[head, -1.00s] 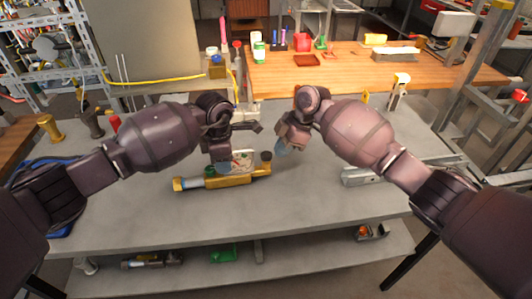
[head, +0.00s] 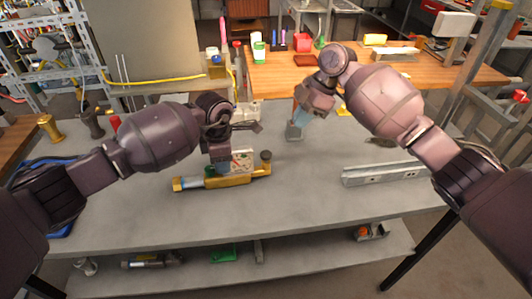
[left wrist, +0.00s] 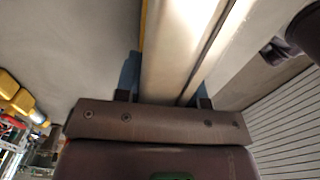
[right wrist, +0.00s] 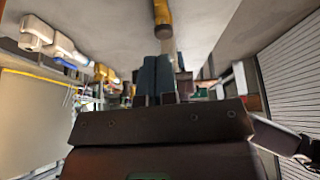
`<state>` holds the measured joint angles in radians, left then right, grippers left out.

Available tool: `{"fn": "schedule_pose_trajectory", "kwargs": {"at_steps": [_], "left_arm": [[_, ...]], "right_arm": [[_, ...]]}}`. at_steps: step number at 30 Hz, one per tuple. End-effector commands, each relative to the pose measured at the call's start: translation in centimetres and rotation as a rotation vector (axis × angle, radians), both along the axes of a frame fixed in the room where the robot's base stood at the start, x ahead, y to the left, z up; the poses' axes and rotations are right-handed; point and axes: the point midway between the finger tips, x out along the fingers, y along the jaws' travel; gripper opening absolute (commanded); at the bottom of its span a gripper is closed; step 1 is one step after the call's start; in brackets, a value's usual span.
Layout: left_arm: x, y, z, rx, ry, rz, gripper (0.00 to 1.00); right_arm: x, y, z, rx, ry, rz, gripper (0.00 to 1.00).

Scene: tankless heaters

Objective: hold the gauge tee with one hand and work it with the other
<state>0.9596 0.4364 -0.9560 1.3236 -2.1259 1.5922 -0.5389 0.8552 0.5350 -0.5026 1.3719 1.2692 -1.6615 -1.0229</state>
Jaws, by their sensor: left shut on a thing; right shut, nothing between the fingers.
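The gauge tee (head: 240,180) is a brass pipe body lying roughly level above or on the grey bench, with a pale gauge face (head: 243,160) and a dark round cap on an upright stub (head: 265,156) at its right end. My left gripper (head: 221,168) is shut on the tee from above, beside the gauge. In the left wrist view a pale metal body (left wrist: 185,45) fills the space between its fingers. My right gripper (head: 295,131) is shut and empty, behind and right of the tee, apart from it. Its blue fingers lie together in the right wrist view (right wrist: 157,78).
A grey metal channel (head: 385,173) lies on the bench at right. Brass fittings (head: 50,128) stand at the left rear. A wooden bench (head: 350,62) with bottles and trays is behind. The lower shelf (head: 290,256) holds several parts. The bench front is clear.

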Motion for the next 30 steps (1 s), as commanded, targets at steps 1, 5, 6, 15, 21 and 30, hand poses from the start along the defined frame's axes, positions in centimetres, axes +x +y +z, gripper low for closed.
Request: {"fn": "schedule_pose_trajectory", "kwargs": {"at_steps": [1,5,6,15,21,30], "left_arm": [[0.05,-0.03,0.14,-0.001,-0.002,0.0,0.0],[0.05,-0.03,0.13,-0.001,-0.002,0.0,0.0],[0.05,-0.02,0.13,-0.001,-0.002,0.0,0.0],[0.05,-0.02,0.12,-0.001,-0.002,0.0,0.0],[0.05,-0.01,0.11,-0.001,-0.001,0.0,0.0],[0.04,-0.02,0.11,-0.001,-0.001,0.0,0.0]], "right_arm": [[0.02,-0.25,0.49,-0.001,0.0,0.0,0.0],[0.04,-0.59,1.18,-0.001,0.001,0.0,0.0],[0.04,-0.65,1.3,-0.001,0.001,0.0,0.0],[0.05,-0.7,1.42,-0.001,0.002,0.001,0.0],[0.05,-0.69,1.41,-0.001,0.002,0.001,0.0],[0.05,-0.69,1.4,0.0,0.002,0.001,0.0]]}}
